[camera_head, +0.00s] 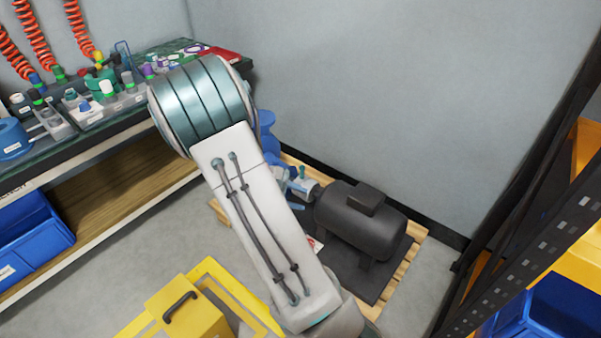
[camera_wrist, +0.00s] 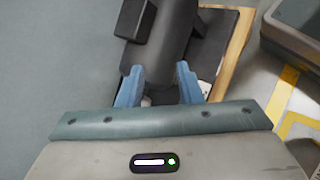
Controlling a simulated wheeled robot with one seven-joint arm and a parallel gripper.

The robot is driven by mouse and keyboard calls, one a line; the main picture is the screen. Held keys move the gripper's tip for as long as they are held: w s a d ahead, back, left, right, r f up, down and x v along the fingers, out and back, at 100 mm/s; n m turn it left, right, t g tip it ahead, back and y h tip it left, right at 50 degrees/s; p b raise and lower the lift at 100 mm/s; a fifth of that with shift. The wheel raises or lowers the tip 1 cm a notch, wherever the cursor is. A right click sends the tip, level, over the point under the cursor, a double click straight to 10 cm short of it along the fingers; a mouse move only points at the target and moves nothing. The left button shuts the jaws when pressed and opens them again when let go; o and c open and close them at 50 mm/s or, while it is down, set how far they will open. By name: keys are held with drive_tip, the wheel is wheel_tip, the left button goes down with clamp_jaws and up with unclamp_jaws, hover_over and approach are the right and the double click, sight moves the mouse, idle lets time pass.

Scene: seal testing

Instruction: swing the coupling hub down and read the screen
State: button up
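My gripper (camera_wrist: 159,68) shows in the wrist view with its two blue fingers spread apart. They point at the near end of a dark motor (camera_wrist: 172,45), with a grey area between them; I see nothing clearly clamped. In the head view the same motor (camera_head: 362,222) lies on a pallet, with a silver shaft piece (camera_head: 311,189) at its left end beside blue parts (camera_head: 268,146). I cannot make out the coupling hub apart from these. My arm hides much of that spot and my gripper in the head view. No readable screen is in view.
A workbench (camera_head: 103,150) with small fittings stands at the left, a blue bin (camera_head: 30,240) below it. A yellow case (camera_head: 190,308) is on the floor at the front. A dark rack (camera_head: 520,230) stands at the right. The wall behind the pallet (camera_head: 412,238) is bare.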

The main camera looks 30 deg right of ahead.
drive_tip(key=w+d+f+n+t+h+b, duration=0.1)
drive_tip(key=w+d+f+n+t+h, duration=0.4)
drive_tip(key=w+f+n, duration=0.35)
drive_tip(key=n+t+b, duration=0.1)
drive_tip(key=n+t, duration=0.6)
drive_tip(key=n, duration=0.2)
approach(301, 173)
drive_tip(key=shift+g+h, duration=0.3)
drive_tip(key=shift+h, duration=0.1)
drive_tip(key=b+x, duration=0.2)
drive_tip(key=x, duration=0.3)
drive_tip(key=b+x, duration=0.3)
drive_tip(key=x, duration=0.2)
drive_tip(key=shift+w+a+f, duration=0.15)
drive_tip(key=shift+f, duration=0.05)
drive_tip(key=shift+w+d+r, duration=0.15)
drive_tip(key=shift+w+d, duration=0.1)
drive_tip(key=shift+d, duration=0.15)
clamp_jaws()
